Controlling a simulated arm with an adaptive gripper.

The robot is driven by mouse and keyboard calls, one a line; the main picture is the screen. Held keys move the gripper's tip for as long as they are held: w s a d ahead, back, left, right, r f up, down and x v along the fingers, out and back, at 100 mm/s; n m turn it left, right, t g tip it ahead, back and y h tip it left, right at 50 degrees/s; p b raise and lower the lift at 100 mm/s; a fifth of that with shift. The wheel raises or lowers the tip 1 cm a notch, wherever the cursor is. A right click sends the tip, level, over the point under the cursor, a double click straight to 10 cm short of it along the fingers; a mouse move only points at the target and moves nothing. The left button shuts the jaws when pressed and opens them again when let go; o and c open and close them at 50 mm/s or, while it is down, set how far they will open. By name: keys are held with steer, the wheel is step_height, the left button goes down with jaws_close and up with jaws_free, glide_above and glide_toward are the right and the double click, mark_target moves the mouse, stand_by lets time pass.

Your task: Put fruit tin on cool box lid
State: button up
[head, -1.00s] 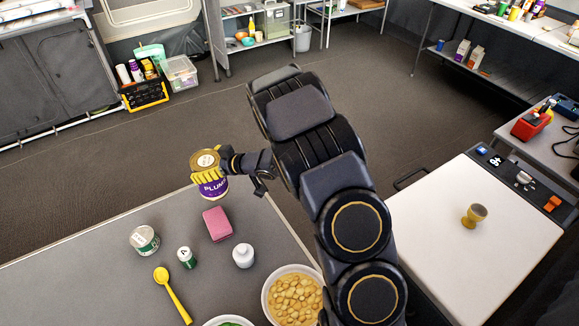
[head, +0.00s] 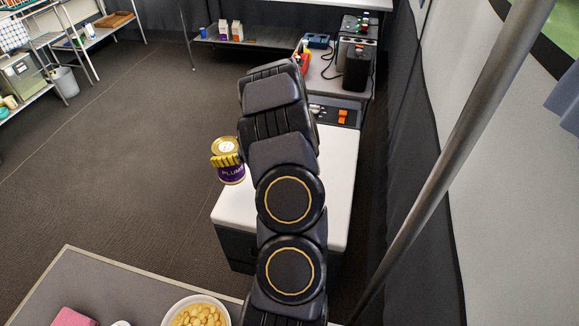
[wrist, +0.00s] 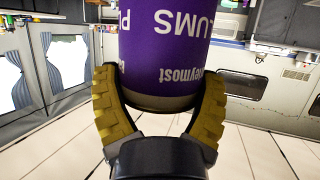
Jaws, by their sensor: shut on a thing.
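The fruit tin (head: 231,176), purple with a gold top and "PLUMS" lettering, is held up in the air near the left edge of the cool box lid. It fills the upper middle of the wrist view (wrist: 165,45), with its lettering upside down there. My gripper (head: 226,160) has its yellow ridged fingers closed around the tin's sides. The cool box lid (head: 336,200) is a flat white surface; my arm covers much of it. Whether the tin is above the lid or just beside it, I cannot tell.
Behind the lid, a grey table (head: 330,78) carries a red device and a dark machine. A metal pole (head: 455,150) slants on the right. The near counter (head: 100,285) holds a bowl of yellow pieces (head: 196,312) and a pink block (head: 72,318).

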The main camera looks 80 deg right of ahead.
steer(key=s+d+m+h, duration=0.1)
steer(key=s+d+h, duration=0.15)
steer(key=s, duration=0.35)
steer(key=shift+g+y, duration=0.3)
steer(key=shift+y, duration=0.15)
steer(key=shift+d+f, duration=0.15)
steer(key=shift+f, duration=3.85)
steer(key=o, duration=1)
steer(key=shift+f, duration=0.15)
steer(key=shift+o, duration=0.2)
steer(key=shift+s+r, duration=0.2)
steer(key=v, duration=1.1)
steer(key=shift+s+a+r, duration=0.2)
steer(key=shift+a, duration=0.1)
